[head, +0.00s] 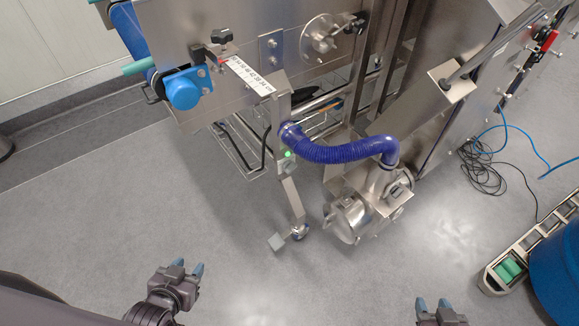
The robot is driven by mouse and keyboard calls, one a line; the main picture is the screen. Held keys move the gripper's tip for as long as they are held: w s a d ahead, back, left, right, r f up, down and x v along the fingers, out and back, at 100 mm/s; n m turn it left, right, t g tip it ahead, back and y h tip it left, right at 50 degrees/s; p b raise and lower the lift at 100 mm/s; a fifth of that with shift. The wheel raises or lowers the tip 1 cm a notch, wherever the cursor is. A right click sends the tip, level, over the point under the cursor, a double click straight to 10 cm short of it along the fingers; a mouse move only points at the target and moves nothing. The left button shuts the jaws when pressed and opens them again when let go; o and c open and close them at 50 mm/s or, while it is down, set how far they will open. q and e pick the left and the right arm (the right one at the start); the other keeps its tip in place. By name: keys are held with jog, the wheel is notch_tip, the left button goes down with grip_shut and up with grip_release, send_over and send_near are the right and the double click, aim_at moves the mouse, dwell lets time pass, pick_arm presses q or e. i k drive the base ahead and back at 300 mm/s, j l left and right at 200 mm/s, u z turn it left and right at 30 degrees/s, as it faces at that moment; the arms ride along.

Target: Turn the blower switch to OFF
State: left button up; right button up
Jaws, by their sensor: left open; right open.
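The blower (352,215) is a silver metal unit standing on the floor in the middle of the head view, with a ribbed blue hose (335,153) running from it to a metal post (291,195). A small box with a lit green light (287,155) is on this post, just under the hose end. It may carry the blower switch, but the knob and its position are too small to read. My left gripper (188,267) is open and empty, below and left of the post. My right gripper (432,304) is open and empty at the bottom edge, right of the blower.
The steel conveyor machine (190,35) with a blue roller end (183,92) stands behind the post. Black and blue cables (482,165) lie on the floor at right. A blue drum (556,270) stands lower right beside a rail frame (530,240). Grey floor is free between my grippers.

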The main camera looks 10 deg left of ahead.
aim_at(288, 165)
jog(key=u, duration=0.4)
jog(key=l+u, duration=0.35)
jog(key=i+l+u, duration=0.1)
jog(key=l+u, duration=0.4)
jog(key=l, duration=0.3)
jog(key=k+l+u, duration=0.15)
jog(key=l, duration=1.05)
jog(key=k+l+u, duration=0.1)
jog(key=l, duration=0.6)
jog(key=k+l, duration=0.1)
jog(key=l, duration=0.6)
jog(key=u, duration=0.05)
